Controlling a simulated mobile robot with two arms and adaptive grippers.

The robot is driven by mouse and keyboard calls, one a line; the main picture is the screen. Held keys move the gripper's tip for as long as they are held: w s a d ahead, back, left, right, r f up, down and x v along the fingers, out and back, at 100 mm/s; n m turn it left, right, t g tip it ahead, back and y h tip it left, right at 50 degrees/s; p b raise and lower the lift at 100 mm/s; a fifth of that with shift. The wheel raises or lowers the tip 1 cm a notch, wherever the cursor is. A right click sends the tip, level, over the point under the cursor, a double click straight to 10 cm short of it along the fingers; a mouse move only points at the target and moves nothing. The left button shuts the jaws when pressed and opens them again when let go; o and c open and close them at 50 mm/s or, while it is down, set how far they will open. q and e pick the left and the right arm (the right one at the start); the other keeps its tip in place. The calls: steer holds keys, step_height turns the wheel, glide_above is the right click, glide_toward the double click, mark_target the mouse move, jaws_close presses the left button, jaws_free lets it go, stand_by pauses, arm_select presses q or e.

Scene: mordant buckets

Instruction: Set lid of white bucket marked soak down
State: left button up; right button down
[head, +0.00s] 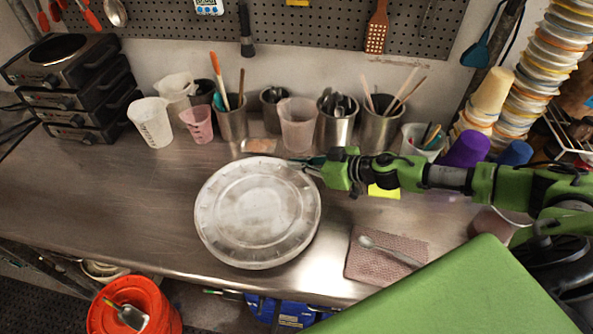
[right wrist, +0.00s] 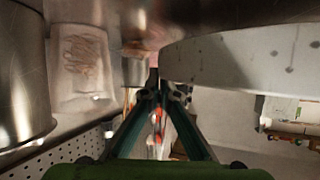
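The large round white lid (head: 258,210) is level over the middle of the bench, its stained top facing up. I cannot tell whether it touches the steel. My right gripper (head: 296,162) reaches in from the right to the lid's far rim. In the right wrist view the two fingers (right wrist: 164,88) are close together, and the lid's pale side (right wrist: 245,55) runs right from their tips. The fingers look shut on the rim, though the contact is partly hidden. No soak marking shows and I cannot make out the white bucket. My left gripper is not in view.
Behind the lid stand a clear beaker (head: 298,125) and steel tool pots (head: 337,126). A spoon lies on a pinkish cloth (head: 362,262) at right. An orange bucket (head: 135,308) is below the front edge. The bench's left part is clear.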

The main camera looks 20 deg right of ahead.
steer(key=shift+w+f, duration=0.25)
steer(key=shift+f, duration=0.05)
steer(key=shift+w+f+b, duration=0.15)
steer(key=shift+f+b, duration=0.2)
steer(key=shift+f, duration=1.25)
steer(key=shift+f, duration=0.15)
steer(key=c, duration=2.3)
jaws_free()
steer(key=b+v, duration=0.3)
steer(key=v, duration=0.6)
steer(key=shift+f, duration=0.25)
steer(key=shift+r+b+v, duration=0.2)
steer(key=shift+b+v, duration=0.1)
steer(key=shift+v, duration=1.35)
